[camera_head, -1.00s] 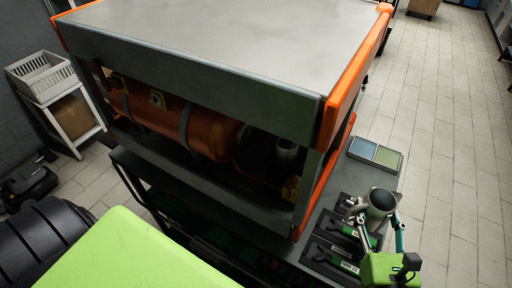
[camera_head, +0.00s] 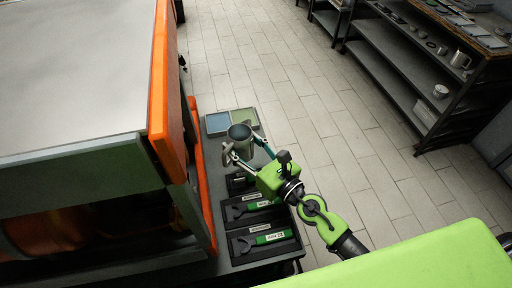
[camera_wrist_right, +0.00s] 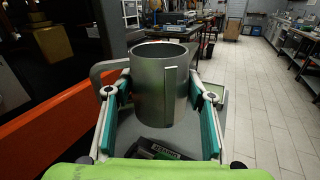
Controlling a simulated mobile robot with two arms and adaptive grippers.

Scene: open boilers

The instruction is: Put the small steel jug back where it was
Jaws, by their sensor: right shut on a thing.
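The small steel jug (camera_head: 241,137) is a grey metal cylinder, open at the top. My right gripper (camera_head: 243,147) is shut on it, with one finger on each side. In the right wrist view the jug (camera_wrist_right: 158,90) stands upright between the teal finger pads, its handle to the left. It is over the far part of the grey side bench (camera_head: 222,262); I cannot tell whether its base touches it. My left gripper is out of view.
Trays with green-handled tools (camera_head: 268,238) lie on the near bench. Blue and green pads (camera_head: 217,122) lie at its far end. The orange-edged boiler casing (camera_head: 160,90) stands close on the left. A dark shelf rack (camera_head: 400,65) with metalware stands right, across open floor.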

